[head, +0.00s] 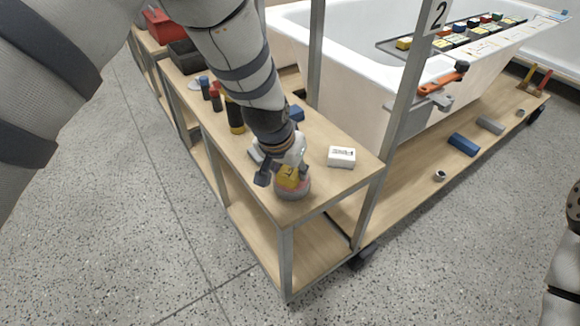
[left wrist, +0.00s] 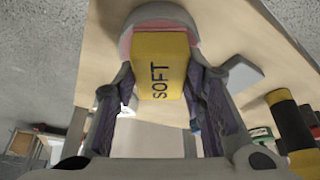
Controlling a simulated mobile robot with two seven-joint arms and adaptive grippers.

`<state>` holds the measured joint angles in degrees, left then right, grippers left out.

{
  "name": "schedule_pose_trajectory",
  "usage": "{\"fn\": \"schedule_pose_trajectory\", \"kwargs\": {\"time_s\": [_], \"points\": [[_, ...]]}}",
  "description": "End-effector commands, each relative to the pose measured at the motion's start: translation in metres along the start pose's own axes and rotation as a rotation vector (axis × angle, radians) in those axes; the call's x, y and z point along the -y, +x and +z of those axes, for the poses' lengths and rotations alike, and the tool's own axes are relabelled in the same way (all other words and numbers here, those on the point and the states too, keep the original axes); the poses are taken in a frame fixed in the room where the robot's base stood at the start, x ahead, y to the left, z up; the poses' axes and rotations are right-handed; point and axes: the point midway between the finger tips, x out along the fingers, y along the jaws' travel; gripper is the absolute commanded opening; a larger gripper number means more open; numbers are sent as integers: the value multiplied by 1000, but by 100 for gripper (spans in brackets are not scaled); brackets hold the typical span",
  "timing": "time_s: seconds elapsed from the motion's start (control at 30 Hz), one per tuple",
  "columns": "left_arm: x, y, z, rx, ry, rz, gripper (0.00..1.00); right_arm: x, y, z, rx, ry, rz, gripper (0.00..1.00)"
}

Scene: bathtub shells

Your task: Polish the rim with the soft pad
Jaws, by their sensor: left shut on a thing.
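The soft pad (head: 291,188) has a yellow block grip marked SOFT and a round pink and grey base. It is at the near end of the wooden bench top; I cannot tell whether it touches the wood. My left gripper (head: 284,175) is shut on its yellow block, with one finger on each side. In the left wrist view the yellow block (left wrist: 160,65) sits between the fingers. The white bathtub shell (head: 345,85) stands behind the bench, its rim (head: 300,42) partly hidden by a grey post. My right gripper is out of view.
A grey post (head: 385,150) rises between bench and tub. A tray (head: 460,35) of coloured blocks lies across the tub. An orange clamp (head: 440,83) sits at the tub's side.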

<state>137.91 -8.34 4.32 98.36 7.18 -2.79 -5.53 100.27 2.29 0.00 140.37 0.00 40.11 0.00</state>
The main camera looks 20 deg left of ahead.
Motion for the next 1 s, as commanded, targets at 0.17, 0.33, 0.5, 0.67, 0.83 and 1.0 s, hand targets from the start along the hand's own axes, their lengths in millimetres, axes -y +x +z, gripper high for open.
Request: {"fn": "schedule_pose_trajectory", "kwargs": {"time_s": [0.17,0.33,0.5,0.67,0.83,1.0], "points": [[0,2,2,4,0,1,15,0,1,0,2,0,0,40],[0,2,2,5,0,1,15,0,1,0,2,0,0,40],[0,-13,-5,-2,0,0,15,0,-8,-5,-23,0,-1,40],[0,-30,-13,-7,0,-1,15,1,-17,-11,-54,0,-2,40],[0,-47,-20,-8,0,-1,15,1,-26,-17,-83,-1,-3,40],[0,-62,-26,-7,0,-1,15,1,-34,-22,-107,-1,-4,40]]}}
